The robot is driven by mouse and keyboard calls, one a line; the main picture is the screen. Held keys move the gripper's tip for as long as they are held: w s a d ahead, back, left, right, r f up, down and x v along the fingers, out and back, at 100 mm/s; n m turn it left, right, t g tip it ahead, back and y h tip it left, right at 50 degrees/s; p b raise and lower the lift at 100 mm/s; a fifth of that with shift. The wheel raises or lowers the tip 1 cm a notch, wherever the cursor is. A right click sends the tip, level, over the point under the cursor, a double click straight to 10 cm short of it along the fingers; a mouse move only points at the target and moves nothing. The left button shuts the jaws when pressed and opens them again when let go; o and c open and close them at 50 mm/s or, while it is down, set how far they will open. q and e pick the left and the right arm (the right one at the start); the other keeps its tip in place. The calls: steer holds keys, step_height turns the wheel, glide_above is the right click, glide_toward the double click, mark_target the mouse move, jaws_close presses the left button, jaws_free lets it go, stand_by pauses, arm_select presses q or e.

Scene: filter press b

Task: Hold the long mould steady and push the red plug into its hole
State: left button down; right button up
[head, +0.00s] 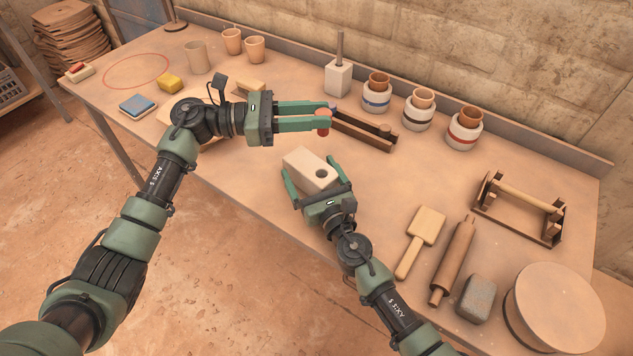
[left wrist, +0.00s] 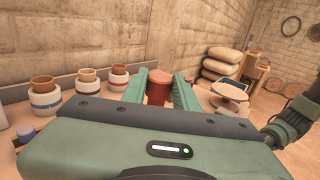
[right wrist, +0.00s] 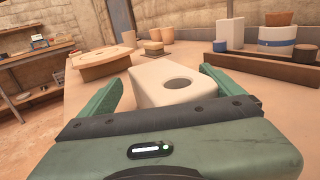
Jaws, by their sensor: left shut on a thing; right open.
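The red plug (head: 323,122) is held between the fingertips of my left gripper (head: 322,117), which is shut on it above the table. It also shows in the left wrist view as a reddish-brown cylinder (left wrist: 158,88). The long mould (head: 308,168) is a pale cream block with a round dark hole in its top, near its right end. My right gripper (head: 318,180) is open, with one finger on each side of the mould. In the right wrist view the mould (right wrist: 160,84) lies between the fingers, with gaps visible. The plug is apart from the mould, above and behind it.
A brown wooden trough (head: 365,133) lies just behind the plug. Several banded jars with cups, such as this one (head: 376,95), stand at the back. A paddle (head: 421,240), rolling pin (head: 453,262) and grey block (head: 475,298) lie to the right. Bare table surrounds the mould.

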steer(key=shift+w, duration=0.2)
jaws_close()
arm_select(q)
steer(key=n+t+y, duration=0.1)
steer(key=n+t, duration=0.2)
steer(key=t, duration=0.2)
glide_above(306, 184)
step_height(306, 184, down, 5)
steer(key=shift+n, duration=0.3)
step_height(306, 184, down, 10)
steer(key=shift+r, duration=0.2)
